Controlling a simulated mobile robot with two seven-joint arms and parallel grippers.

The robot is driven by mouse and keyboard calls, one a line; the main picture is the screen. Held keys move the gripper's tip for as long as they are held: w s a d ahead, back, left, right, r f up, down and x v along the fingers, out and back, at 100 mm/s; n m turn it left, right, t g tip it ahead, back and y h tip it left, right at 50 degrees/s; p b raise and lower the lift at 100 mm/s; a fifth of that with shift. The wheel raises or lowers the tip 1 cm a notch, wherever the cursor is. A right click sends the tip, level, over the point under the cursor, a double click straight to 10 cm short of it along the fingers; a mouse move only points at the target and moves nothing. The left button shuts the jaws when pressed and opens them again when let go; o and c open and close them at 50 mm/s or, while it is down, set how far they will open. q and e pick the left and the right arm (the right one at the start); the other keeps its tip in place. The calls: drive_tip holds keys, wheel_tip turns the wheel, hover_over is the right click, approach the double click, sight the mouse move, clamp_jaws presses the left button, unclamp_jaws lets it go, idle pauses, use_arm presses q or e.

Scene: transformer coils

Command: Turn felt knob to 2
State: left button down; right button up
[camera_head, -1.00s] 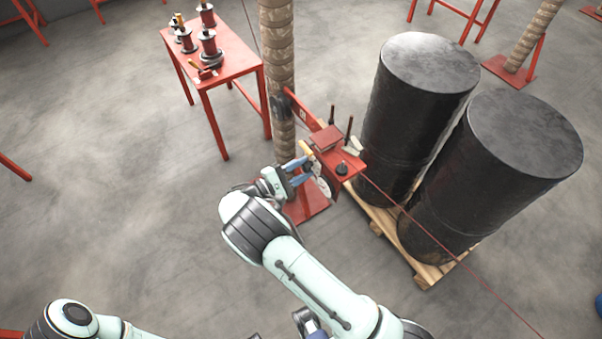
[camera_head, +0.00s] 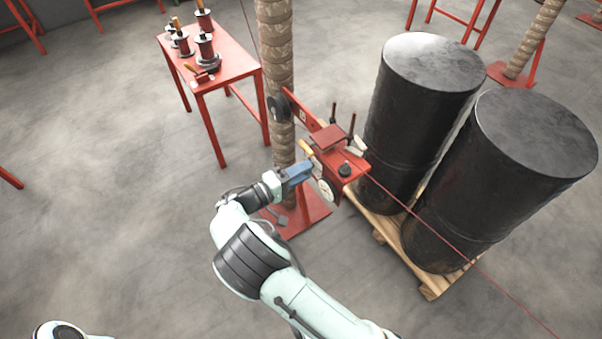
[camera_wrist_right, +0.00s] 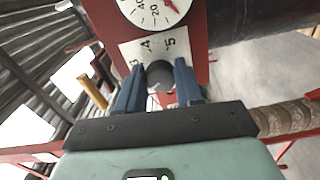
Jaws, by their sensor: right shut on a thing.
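The dark round felt knob (camera_wrist_right: 160,75) sits on a white scale plate (camera_wrist_right: 176,45) on the front of a red machine (camera_head: 355,163). My right gripper (camera_wrist_right: 158,72) has its blue fingers on both sides of the knob and is shut on it. In the head view my right gripper (camera_head: 310,170) reaches the machine's front and the knob is hidden. My left gripper is out of view.
A white dial with a red needle (camera_wrist_right: 157,8) is beside the knob; a yellow handle (camera_head: 306,149) is close to my gripper. Black drums (camera_head: 425,110) stand on a pallet behind the machine. A red table (camera_head: 232,64) carries several coils. A red line runs rightward.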

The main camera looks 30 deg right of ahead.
drive_tip(key=shift+m, duration=0.6)
drive_tip(key=o, duration=1)
drive_tip(key=s+a, duration=0.1)
drive_tip(key=a, duration=1.2)
drive_tip(key=shift+a, duration=0.25)
drive_tip(key=shift+r, duration=0.1)
